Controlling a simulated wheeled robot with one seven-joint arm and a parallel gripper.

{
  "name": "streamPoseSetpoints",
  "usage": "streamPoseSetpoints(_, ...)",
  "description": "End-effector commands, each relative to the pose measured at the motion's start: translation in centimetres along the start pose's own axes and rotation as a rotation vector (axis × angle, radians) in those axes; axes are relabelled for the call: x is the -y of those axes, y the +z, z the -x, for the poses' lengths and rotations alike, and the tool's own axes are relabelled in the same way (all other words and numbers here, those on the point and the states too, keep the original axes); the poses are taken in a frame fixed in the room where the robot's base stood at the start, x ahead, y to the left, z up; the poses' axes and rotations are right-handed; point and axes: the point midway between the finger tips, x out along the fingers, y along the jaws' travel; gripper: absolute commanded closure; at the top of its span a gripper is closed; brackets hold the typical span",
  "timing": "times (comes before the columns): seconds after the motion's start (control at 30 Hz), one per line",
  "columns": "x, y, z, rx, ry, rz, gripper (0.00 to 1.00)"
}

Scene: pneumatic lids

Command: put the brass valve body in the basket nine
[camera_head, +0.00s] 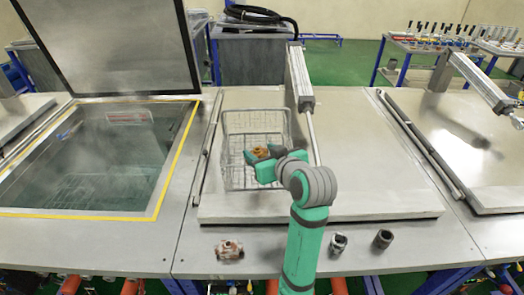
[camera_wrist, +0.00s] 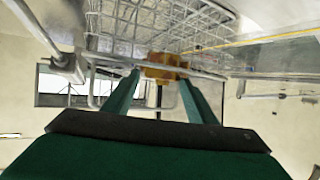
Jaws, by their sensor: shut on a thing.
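My gripper (camera_head: 262,163) is shut on the brass valve body (camera_head: 261,150), a small yellow-brown fitting. In the head view it is held over the near part of a wire basket (camera_head: 228,140), which stands on the closed grey lid. In the wrist view the brass valve body (camera_wrist: 166,66) sits between the two green fingertips (camera_wrist: 158,80), with the basket's wire mesh (camera_wrist: 120,30) behind it. I cannot tell whether the piece is inside the basket or above its rim. No number on the basket is readable.
An open steaming tank (camera_head: 175,165) with a yellow edge lies left, with baskets inside. A copper-coloured fitting (camera_head: 229,250) and two dark fittings (camera_head: 338,243), (camera_head: 383,239) stand on the front ledge. A pneumatic cylinder (camera_head: 300,78) rises right of the basket. The closed lid (camera_head: 370,150) is clear to the right.

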Motion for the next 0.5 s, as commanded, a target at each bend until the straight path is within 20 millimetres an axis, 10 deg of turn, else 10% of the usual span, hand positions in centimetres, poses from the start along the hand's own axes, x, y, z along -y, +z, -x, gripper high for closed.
streamPoseSetpoints(0.03,0.03,-0.13,0.04,-0.003,0.0,0.001,0.83)
streamPoseSetpoints(0.07,0.03,-0.05,0.01,-0.001,0.0,0.001,0.43)
streamPoseSetpoints(0.13,0.0,-0.05,0.02,-0.001,0.0,0.001,0.29)
streamPoseSetpoints(0.5,-0.12,-0.44,0.23,-0.002,0.002,0.001,0.29)
